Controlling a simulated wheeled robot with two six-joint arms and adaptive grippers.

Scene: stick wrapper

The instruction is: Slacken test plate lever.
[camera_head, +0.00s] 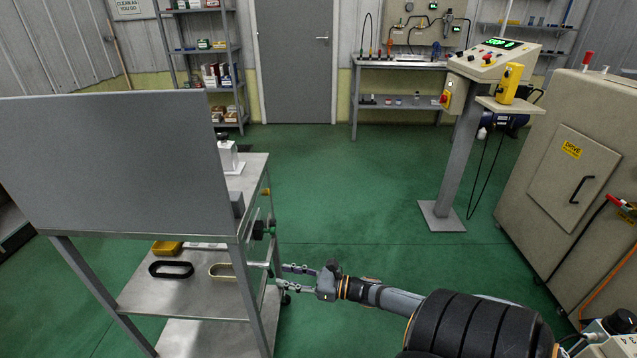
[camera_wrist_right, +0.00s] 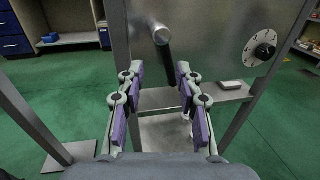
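The grey test plate (camera_head: 120,160) stands upright at the left of the head view, on a metal stand. In the right wrist view, a black lever (camera_wrist_right: 167,62) hangs from a round silver hub (camera_wrist_right: 161,36) on a metal panel (camera_wrist_right: 205,35), slightly tilted. My right gripper (camera_head: 283,276) is beside the stand's right side in the head view. In the right wrist view its purple-padded fingers (camera_wrist_right: 158,88) are spread apart, with the lever showing between the tips. I cannot tell whether they touch it. My left gripper is not in view.
A black dial (camera_wrist_right: 263,50) sits right of the lever. The stand's lower shelf (camera_head: 195,300) holds a black ring (camera_head: 171,269) and a yellow tray (camera_head: 166,247). A control console (camera_head: 495,60) and a beige drive cabinet (camera_head: 570,150) stand at the right. Green floor between is clear.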

